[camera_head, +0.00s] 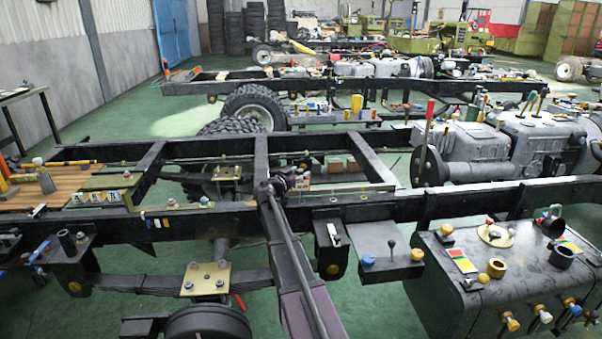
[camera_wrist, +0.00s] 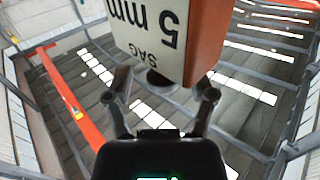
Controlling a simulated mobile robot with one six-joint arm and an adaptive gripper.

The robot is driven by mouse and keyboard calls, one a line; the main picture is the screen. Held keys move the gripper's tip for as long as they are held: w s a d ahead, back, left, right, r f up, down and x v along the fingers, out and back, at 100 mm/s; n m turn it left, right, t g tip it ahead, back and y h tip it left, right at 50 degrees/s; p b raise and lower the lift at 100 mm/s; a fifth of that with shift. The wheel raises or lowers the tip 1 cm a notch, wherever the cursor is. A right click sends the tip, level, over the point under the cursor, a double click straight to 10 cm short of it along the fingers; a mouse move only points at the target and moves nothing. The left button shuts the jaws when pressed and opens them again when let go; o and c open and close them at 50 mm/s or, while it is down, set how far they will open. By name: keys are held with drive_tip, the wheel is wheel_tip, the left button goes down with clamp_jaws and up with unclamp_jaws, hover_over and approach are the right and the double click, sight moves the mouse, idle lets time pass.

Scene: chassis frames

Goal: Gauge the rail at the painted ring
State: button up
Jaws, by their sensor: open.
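In the wrist view, my gripper (camera_wrist: 160,94) has its two dark fingers spread apart. A white and orange block (camera_wrist: 162,38) lettered "SAG 5 mm", upside down in the picture, is close beyond the fingertips. A round dark stub (camera_wrist: 161,82) under the block shows between the fingers; I cannot tell whether they touch it. In the head view, the dark near rail (camera_head: 450,204) of the chassis crosses the picture. My gripper (camera_head: 280,185) appears small and dark above this rail, near a small pale block (camera_head: 299,183). I cannot make out a painted ring on the rail.
A wooden board (camera_head: 38,195) with tools lies at left, beside white lettered blocks (camera_head: 103,197). A dark tank (camera_head: 490,278) with fittings stands at right. A grey engine (camera_head: 525,140) is behind it. Bolts and brackets crowd the rail; green floor (camera_head: 395,310) shows between frames.

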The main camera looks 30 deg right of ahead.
drive_tip(key=v, duration=1.1)
drive_tip(key=shift+a, duration=0.2)
drive_tip(key=shift+s, duration=0.15)
drive_tip(key=s+a+f+n+g+y, duration=0.4)
drive_tip(key=s+a+f+n+y, duration=0.3)
drive_tip(key=s+a+f, duration=0.55)
drive_tip(key=s+a+f+n+g+y, duration=0.1)
drive_tip(key=s+a+f+n+y, duration=0.3)
drive_tip(key=s+a, duration=0.35)
drive_tip(key=s+a+f+n+g+y, duration=0.1)
drive_tip(key=s+a+n+y, duration=0.2)
drive_tip(key=s+a+y, duration=0.4)
wheel_tip(320, 180, up, 26)
drive_tip(key=h+p, duration=0.1)
drive_tip(key=p, duration=2.5)
drive_tip(key=shift+a+p, duration=0.4)
drive_tip(key=shift+f, duration=0.15)
